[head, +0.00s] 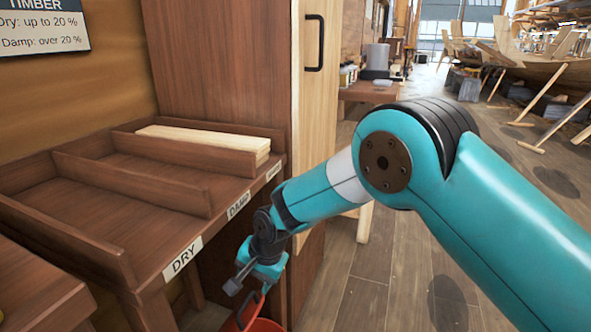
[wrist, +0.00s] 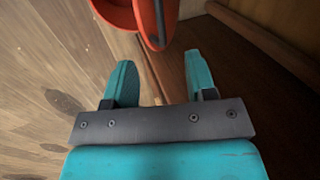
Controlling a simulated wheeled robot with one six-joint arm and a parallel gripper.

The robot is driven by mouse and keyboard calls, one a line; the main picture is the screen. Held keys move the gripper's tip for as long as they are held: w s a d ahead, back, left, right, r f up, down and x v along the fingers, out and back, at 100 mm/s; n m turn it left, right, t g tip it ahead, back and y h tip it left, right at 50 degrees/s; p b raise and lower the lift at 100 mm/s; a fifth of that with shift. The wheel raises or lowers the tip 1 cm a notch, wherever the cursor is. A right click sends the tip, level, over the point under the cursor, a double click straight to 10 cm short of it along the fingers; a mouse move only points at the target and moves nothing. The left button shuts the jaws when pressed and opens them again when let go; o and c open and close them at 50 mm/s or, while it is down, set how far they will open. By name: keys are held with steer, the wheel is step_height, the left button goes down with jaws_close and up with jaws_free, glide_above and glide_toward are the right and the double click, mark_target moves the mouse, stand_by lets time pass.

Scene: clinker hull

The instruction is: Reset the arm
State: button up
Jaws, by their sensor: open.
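My arm reaches in from the right in the head view, bent at a teal elbow joint. My gripper (head: 249,276) hangs low in front of the wooden shelf unit, beside its front edge. In the wrist view my gripper (wrist: 158,82) shows two teal fingers set apart with nothing between them. A red bucket-like thing (head: 262,324) is just below the gripper, cut off by the bottom edge. It also shows in the wrist view (wrist: 121,12), just beyond the fingertips.
A sorting rack (head: 120,185) has bays labelled DRY (head: 182,257) and DAMP (head: 238,206). Pale timber (head: 205,139) lies in the back bay. A tall cabinet (head: 220,60) stands behind. Wooden floor (head: 385,270) is open to the right, with a boat hull (head: 525,70) far back.

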steer(key=s+d+r+n, duration=0.35)
steer(key=d+r, duration=0.55)
steer(key=r, duration=0.4)
steer(key=s+d+r+n+g, duration=0.1)
steer(key=s+d+r+n, duration=0.3)
steer(key=s+d, duration=0.55)
steer(key=s+d+r+n, duration=0.3)
steer(key=s+d+r, duration=0.35)
steer(key=s, duration=0.65)
step_height(320, 180, up, 27)
steer(key=p, duration=2.7)
steer(key=shift+s+y, duration=0.35)
steer(key=shift+y, duration=0.05)
steer(key=shift+a, duration=0.1)
steer(key=shift+c, duration=0.5)
